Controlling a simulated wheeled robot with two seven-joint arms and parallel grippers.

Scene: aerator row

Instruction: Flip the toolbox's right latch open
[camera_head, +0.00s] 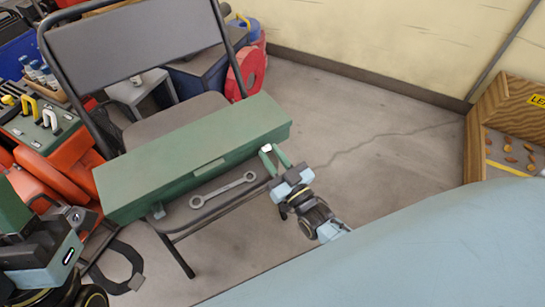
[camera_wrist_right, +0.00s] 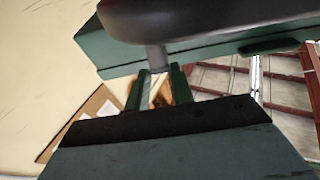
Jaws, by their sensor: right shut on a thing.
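The long green toolbox (camera_head: 200,150) lies shut across the seat of a folding chair. Its right latch (camera_head: 267,148), a small pale piece, is at the right end of the front face. My right gripper (camera_head: 273,154) is at that end with its two green fingers shut on the latch. The right wrist view shows the fingertips (camera_wrist_right: 161,76) close under a grey piece by the toolbox (camera_wrist_right: 115,52); a dark rounded form hides part of it. The left latch (camera_head: 157,212) is at the other end. My left gripper (camera_head: 40,255) is partly in view at the lower left, its fingers unclear.
A wrench (camera_head: 223,190) lies on the chair seat in front of the toolbox. The folding chair (camera_head: 150,45) has its backrest behind the toolbox. Orange cases (camera_head: 55,165) crowd the left. A wooden bin (camera_head: 480,125) stands at the far right. Floor between is clear.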

